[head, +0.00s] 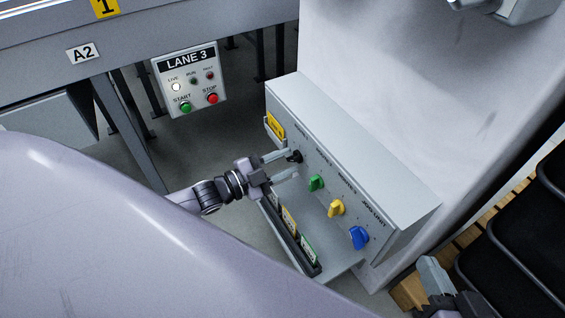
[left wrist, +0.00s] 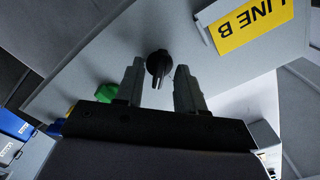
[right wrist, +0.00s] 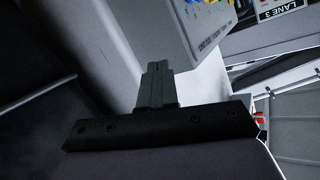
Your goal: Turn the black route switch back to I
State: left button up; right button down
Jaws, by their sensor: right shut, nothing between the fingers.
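The black route switch (head: 295,156) is the uppermost knob on the sloping grey control box, left of the green one in the head view. In the left wrist view the black knob (left wrist: 159,66) lies between and just beyond the fingertips. My left gripper (head: 280,166) is open, its two fingers (left wrist: 158,85) on either side of the knob, with gaps visible. The markings around the knob are too small to read. My right gripper (head: 437,278) is at the lower right of the head view, away from the box; its fingers are together and empty in the right wrist view (right wrist: 157,85).
A green knob (head: 316,183), a yellow knob (head: 336,208) and a blue knob (head: 359,237) follow along the box (head: 385,205). A rack with cards (head: 290,225) stands below. The LANE 3 panel (head: 190,80) hangs behind. Black crates (head: 515,235) stand at right.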

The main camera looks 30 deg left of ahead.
pick_arm(q)
grip_shut()
